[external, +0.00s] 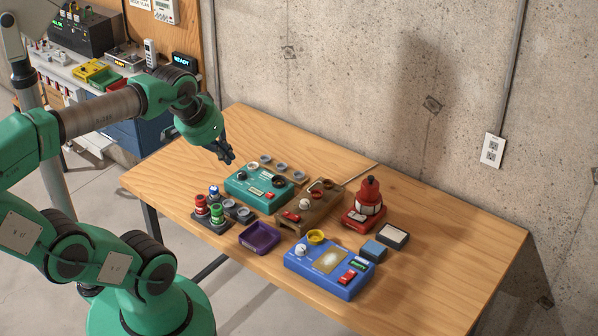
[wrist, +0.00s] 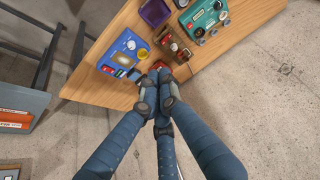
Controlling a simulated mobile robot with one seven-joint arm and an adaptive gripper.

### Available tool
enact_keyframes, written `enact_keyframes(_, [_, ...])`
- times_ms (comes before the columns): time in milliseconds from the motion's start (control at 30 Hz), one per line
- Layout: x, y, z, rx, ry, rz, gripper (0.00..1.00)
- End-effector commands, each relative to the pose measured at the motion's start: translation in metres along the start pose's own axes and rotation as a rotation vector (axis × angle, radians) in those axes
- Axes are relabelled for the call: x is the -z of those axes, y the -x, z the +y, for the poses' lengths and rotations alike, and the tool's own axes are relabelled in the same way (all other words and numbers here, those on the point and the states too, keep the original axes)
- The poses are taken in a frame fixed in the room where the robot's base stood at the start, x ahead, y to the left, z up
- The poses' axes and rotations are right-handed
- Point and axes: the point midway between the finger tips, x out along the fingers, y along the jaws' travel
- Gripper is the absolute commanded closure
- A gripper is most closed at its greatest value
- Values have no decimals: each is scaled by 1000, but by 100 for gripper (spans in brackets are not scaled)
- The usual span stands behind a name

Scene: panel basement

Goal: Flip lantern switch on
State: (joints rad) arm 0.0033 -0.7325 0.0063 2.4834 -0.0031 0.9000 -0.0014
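The red lantern (external: 369,194) stands upright on a red base (external: 356,220) toward the table's back right in the external view. It has a pale band around its middle. Its switch is too small to read. My gripper (external: 227,158) hangs fingers-down above the table's left back part, beyond the teal panel's far left edge, well left of the lantern and touching nothing that I can make out. In the wrist view its fingers (wrist: 163,74) run close together and cover part of the table, and only a bit of red shows at their tips. No held thing is visible.
Between gripper and lantern lie the teal panel (external: 244,189) and a brown wooden panel (external: 322,212). The blue panel (external: 315,277), purple tray (external: 259,246) and small boxes (external: 393,236) lie nearer the front. A concrete wall (external: 330,90) stands behind. The table's right end is clear.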

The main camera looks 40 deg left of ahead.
Motion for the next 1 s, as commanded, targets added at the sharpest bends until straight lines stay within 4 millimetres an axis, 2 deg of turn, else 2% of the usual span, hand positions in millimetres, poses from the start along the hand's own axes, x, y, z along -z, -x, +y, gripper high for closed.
enact_keyframes(167, [17, -5, 4, -9, 0, -24, 100])
enact_keyframes(467, [64, -24, 18, -35, 3, -83, 100])
enact_keyframes(733, [108, -52, 34, -56, 6, -140, 100])
enact_keyframes(1000, [147, -89, 51, -75, 10, -199, 100])
